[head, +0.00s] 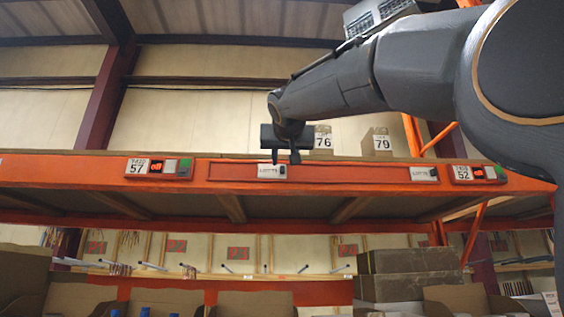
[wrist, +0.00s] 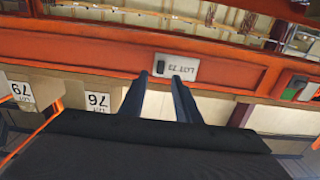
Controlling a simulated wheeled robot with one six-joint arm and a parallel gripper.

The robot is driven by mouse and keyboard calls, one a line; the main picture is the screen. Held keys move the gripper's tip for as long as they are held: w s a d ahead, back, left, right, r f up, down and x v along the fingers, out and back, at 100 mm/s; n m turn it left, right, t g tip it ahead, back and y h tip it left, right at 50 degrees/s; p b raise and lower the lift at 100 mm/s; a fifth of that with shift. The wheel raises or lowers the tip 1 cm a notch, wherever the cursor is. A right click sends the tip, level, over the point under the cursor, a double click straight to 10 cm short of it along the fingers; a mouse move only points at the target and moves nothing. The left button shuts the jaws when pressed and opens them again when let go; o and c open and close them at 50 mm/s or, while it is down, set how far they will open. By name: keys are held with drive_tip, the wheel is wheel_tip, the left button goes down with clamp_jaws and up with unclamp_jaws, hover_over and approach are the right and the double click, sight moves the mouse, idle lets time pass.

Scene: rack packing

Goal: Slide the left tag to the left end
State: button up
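The left tag (head: 269,172) is a small white label with a dark knob at its right end. It sits in the long red rail (head: 345,174) on the orange shelf beam, left of the rail's middle. It shows upside down in the wrist view (wrist: 184,69), with the knob in line with the gap between my fingers. My gripper (head: 285,161) points down just above the tag. It is open, and its fingers (wrist: 159,76) are apart with nothing visible between them. The head view does not show whether they touch the tag. A second white tag (head: 424,174) sits near the rail's right end.
Labelled units 57 (head: 138,168) and 52 (head: 462,173) flank the rail, each with a red display and green button. Boxes 76 (head: 322,140) and 79 (head: 378,143) stand on the shelf behind. The rail is clear left of the left tag.

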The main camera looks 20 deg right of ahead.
sight(283, 167)
drive_tip(key=shift+p+x, duration=0.95)
drive_tip(key=shift+x, duration=1.2)
clamp_jaws()
